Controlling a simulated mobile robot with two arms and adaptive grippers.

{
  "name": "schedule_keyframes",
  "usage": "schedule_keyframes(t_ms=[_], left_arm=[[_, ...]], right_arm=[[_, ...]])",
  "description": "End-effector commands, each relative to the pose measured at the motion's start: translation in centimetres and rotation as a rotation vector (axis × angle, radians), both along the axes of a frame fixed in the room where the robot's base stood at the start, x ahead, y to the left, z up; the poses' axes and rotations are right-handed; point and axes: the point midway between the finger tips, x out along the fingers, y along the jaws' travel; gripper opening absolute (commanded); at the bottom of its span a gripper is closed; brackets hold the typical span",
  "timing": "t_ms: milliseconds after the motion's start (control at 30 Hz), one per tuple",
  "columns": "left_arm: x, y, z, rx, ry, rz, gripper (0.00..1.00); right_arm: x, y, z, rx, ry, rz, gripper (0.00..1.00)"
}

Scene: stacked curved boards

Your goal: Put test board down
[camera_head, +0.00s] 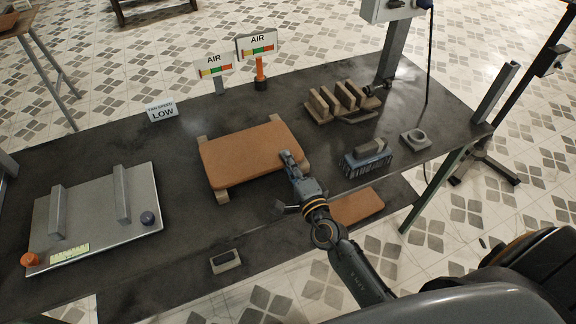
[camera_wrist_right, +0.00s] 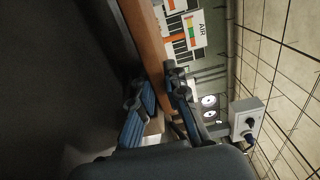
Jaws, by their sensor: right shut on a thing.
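The test board is a flat brown board with rounded corners (camera_head: 250,153). It lies over pale supports (camera_head: 222,197) in the middle of the dark table; whether it rests fully on them I cannot tell. My right gripper (camera_head: 292,160) is at the board's right edge, shut on it. In the right wrist view the board (camera_wrist_right: 146,40) shows edge-on as a brown strip running down between the two fingers of the gripper (camera_wrist_right: 160,92). My left gripper is not in view.
A grey plate with two bars (camera_head: 90,215) lies left. AIR signs (camera_head: 257,45) stand behind. Another brown board (camera_head: 357,205) shows lower, past the front edge.

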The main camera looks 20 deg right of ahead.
Motion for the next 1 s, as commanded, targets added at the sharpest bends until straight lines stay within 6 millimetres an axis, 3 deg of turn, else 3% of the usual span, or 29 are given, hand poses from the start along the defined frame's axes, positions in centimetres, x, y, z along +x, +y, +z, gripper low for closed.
schedule_keyframes(t_ms=[333, 367, 433, 467, 867, 1000], left_arm=[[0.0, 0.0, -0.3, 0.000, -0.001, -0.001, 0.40], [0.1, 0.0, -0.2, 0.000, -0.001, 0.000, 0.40], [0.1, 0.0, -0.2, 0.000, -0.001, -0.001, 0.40], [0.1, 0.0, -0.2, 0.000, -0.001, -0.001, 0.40], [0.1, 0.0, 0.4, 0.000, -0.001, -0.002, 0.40], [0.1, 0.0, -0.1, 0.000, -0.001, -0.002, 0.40]], right_arm=[[0.0, 0.0, -0.4, 0.000, -0.003, -0.001, 0.00], [0.0, 0.0, -0.4, -0.001, -0.001, 0.000, 0.19], [0.0, 0.0, -0.3, -0.001, 0.000, 0.000, 0.34], [0.0, 0.0, -0.3, -0.001, 0.000, 0.000, 0.36], [-0.1, 0.0, 0.4, 0.001, 0.000, 0.000, 0.36], [-2.5, -0.1, -0.1, -0.001, 0.004, 0.001, 0.36]])
